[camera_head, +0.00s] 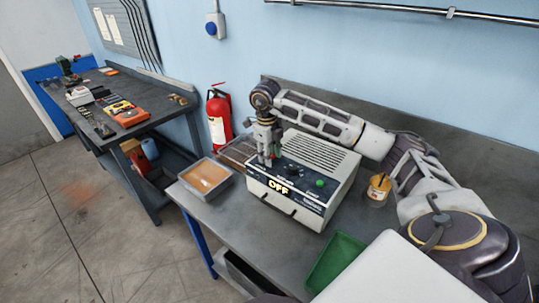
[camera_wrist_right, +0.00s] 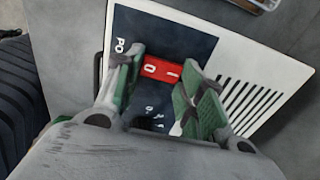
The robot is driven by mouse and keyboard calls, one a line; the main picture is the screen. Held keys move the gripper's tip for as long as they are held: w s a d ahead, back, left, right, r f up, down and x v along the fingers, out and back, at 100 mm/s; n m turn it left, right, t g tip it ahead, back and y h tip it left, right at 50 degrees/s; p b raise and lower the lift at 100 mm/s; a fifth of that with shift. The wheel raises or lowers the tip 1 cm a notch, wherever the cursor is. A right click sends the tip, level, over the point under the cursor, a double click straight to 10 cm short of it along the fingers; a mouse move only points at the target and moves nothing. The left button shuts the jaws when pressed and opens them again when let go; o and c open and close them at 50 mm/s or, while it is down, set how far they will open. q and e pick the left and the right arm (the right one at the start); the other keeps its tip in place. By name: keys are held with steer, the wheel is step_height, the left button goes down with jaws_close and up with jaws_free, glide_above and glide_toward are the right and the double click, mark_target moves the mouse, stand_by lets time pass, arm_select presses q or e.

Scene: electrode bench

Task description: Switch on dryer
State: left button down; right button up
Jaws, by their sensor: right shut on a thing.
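The dryer (camera_head: 325,159) is a white box with a vented top and a dark sloping front panel, standing on the grey bench. My right gripper (camera_head: 269,160) points down at the left part of the panel. In the right wrist view its fingers (camera_wrist_right: 163,62) are on either side of a red rocker switch (camera_wrist_right: 161,69) marked I and O. The gripper is shut on this switch. In the head view the gripper hides the switch. My left gripper is not in view.
A tray with an orange-brown content (camera_head: 184,187) is left of the dryer. A yellow-labelled jar (camera_head: 378,189) stands to its right and a green bin (camera_head: 333,262) in front. A red fire extinguisher (camera_head: 219,118) is behind, by the wall. Another bench (camera_head: 150,125) stands at left.

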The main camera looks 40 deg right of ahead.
steer(key=shift+d+y, duration=0.1)
steer(key=shift+y, duration=0.3)
steer(key=o, duration=1)
steer(key=shift+w, duration=0.1)
steer(key=shift+r, duration=6)
